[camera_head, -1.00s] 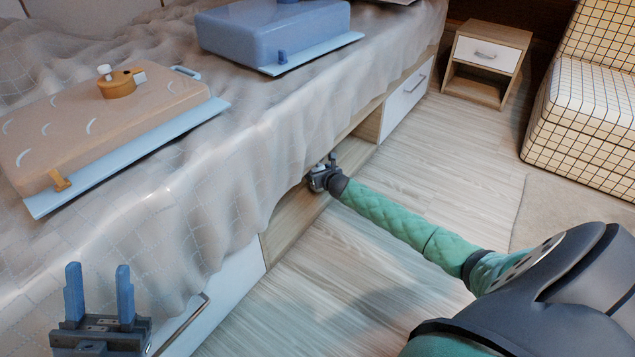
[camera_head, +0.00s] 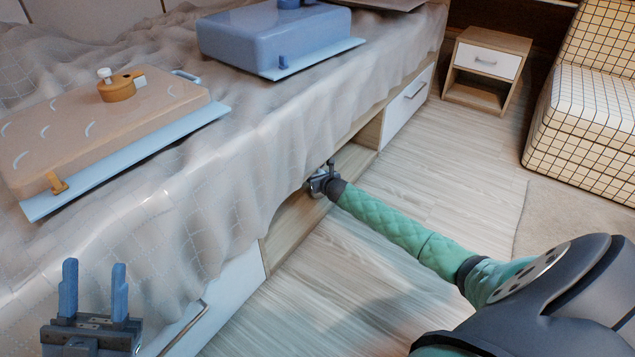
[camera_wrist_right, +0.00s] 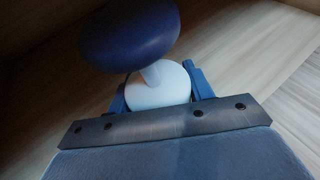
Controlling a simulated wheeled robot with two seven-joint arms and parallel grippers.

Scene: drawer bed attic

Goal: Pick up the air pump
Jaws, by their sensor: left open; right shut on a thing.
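In the right wrist view, the air pump (camera_wrist_right: 158,88) has a white rounded body, a thin pale stem and a wide dark blue top (camera_wrist_right: 130,36). My right gripper (camera_wrist_right: 157,97) is shut on the white body, with one blue finger on each side. In the head view my right gripper (camera_head: 318,183) is at the open compartment under the bed, and the pump cannot be made out there. My left gripper (camera_head: 93,290) is open and empty at the lower left, fingers pointing up, in front of the bed's draped cover.
A tan case (camera_head: 110,125) and a blue case (camera_head: 272,42) lie on the bed cover (camera_head: 215,175). White drawer fronts (camera_head: 408,105) flank the open compartment (camera_head: 292,222). A nightstand (camera_head: 486,68) and checkered chair (camera_head: 585,125) stand at the right. The wooden floor (camera_head: 425,175) between is clear.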

